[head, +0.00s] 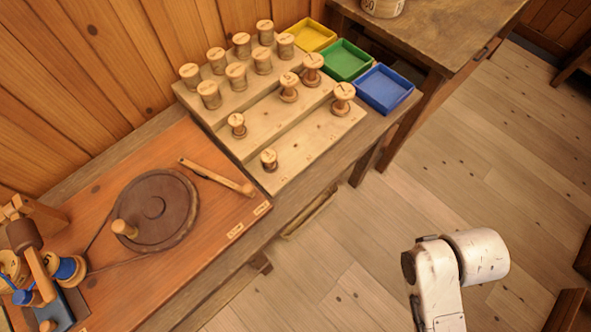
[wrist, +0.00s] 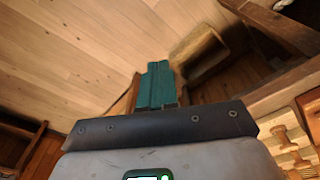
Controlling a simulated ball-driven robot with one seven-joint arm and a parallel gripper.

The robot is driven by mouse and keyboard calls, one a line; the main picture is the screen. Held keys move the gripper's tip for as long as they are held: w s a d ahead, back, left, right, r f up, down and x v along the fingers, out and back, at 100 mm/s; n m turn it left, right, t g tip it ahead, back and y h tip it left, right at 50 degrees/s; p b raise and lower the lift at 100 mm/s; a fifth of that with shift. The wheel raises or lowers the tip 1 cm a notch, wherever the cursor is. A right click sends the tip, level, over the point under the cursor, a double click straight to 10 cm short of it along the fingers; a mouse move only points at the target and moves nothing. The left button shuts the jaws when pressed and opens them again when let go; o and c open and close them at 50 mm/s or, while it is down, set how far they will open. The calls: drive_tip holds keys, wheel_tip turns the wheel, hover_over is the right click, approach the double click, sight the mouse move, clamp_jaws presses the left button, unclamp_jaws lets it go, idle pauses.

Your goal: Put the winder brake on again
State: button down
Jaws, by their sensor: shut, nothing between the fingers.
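The winder's dark round wheel (head: 154,208) lies flat on an orange-brown board, with a pale crank knob (head: 125,229) on it. The brake lever (head: 216,178), a thin wooden bar with a pale round end, lies beside the wheel, apart from its rim as far as I can tell. Its end points towards the board's right edge, near two small labels (head: 236,230) too small to read. My gripper (wrist: 156,85) has teal fingers, shut with nothing between them. It is out of the head view, where only my white arm shows at lower right, away from the bench.
A stepped rack (head: 300,140) of several wooden spools stands behind the lever, with yellow (head: 309,35), green (head: 347,60) and blue (head: 385,89) trays beyond. A spool device (head: 45,265) stands at left. Another table (head: 430,35) is at the back.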

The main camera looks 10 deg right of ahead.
drive_tip(key=w+a+f+y+b, duration=0.2)
drive_tip(key=w+a+f+y, duration=0.6)
drive_tip(key=w+a, duration=0.15)
drive_tip(key=w+a+r+t+y, duration=0.1)
drive_tip(key=w+a+r+y, duration=0.1)
drive_tip(key=w+y, duration=0.1)
drive_tip(key=w+a+r+m+t+y+b, duration=0.1)
drive_tip(key=w+a+r+t+y, duration=0.1)
drive_tip(key=w, duration=0.4)
drive_tip(key=w+a+r+m+t+y+b, duration=0.1)
drive_tip(key=w+a+r+y, duration=0.1)
drive_tip(key=w+r+y, duration=0.1)
drive_tip(key=shift+w+a+r+y, duration=0.15)
drive_tip(key=shift+w+y, duration=0.25)
drive_tip(key=shift+w, duration=0.25)
